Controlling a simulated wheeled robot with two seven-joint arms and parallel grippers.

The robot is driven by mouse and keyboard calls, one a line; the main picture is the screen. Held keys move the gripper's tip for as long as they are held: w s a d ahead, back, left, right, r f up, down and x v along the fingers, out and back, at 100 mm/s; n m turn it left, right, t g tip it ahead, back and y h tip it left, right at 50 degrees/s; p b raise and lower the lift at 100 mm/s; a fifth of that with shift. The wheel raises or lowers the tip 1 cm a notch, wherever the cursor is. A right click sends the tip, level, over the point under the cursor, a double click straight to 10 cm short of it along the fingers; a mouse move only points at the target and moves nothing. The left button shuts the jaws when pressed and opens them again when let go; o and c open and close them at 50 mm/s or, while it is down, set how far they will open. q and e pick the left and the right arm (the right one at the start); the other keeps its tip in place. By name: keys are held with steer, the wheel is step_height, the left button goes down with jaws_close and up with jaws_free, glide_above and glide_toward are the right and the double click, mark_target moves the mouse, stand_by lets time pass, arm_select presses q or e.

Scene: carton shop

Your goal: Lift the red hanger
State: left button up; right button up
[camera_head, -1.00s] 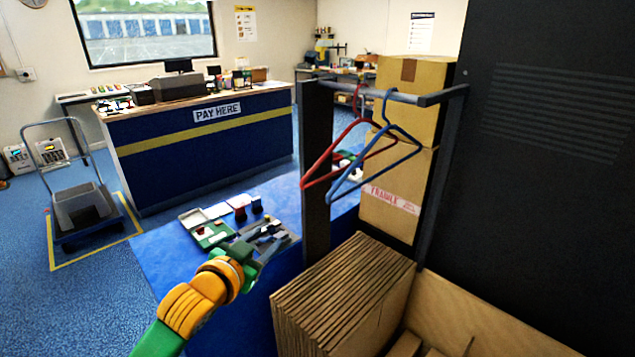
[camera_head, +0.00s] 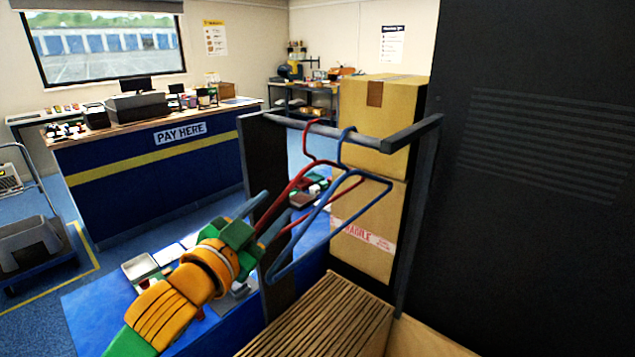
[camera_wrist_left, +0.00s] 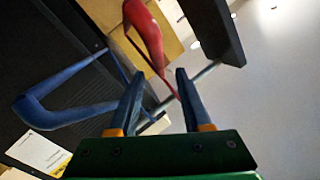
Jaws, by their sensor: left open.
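The red hanger (camera_head: 292,184) hangs by its hook on the grey rail (camera_head: 325,130) of the rack. The blue hanger (camera_head: 325,205) hangs just in front and to its right, hiding part of it. My left gripper (camera_head: 262,214) is open beside the left arm of the red hanger. In the left wrist view, the red hanger (camera_wrist_left: 147,35) runs toward the gap between the fingertips (camera_wrist_left: 160,76), and the fingers are not shut on it. The blue hanger (camera_wrist_left: 50,118) lies left of the fingers there. My right gripper is out of view.
A dark rack post (camera_head: 262,160) stands behind the gripper. A dark panel (camera_head: 540,180) fills the right. A blue table (camera_head: 90,300) with small items lies below my arm.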

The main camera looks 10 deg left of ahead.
mark_target(277, 203)
arm_select(q)
steer(key=x, duration=0.3)
steer(key=shift+w+p, duration=0.25)
steer(key=shift+p, duration=0.1)
steer(key=shift+w+f, duration=0.2)
steer(key=shift+w, duration=0.05)
steer(key=shift+s+r, duration=0.15)
steer(key=shift+s, duration=0.15)
jaws_close()
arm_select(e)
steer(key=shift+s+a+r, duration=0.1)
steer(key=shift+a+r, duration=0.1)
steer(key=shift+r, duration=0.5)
arm_select(q)
steer(key=shift+w, duration=0.15)
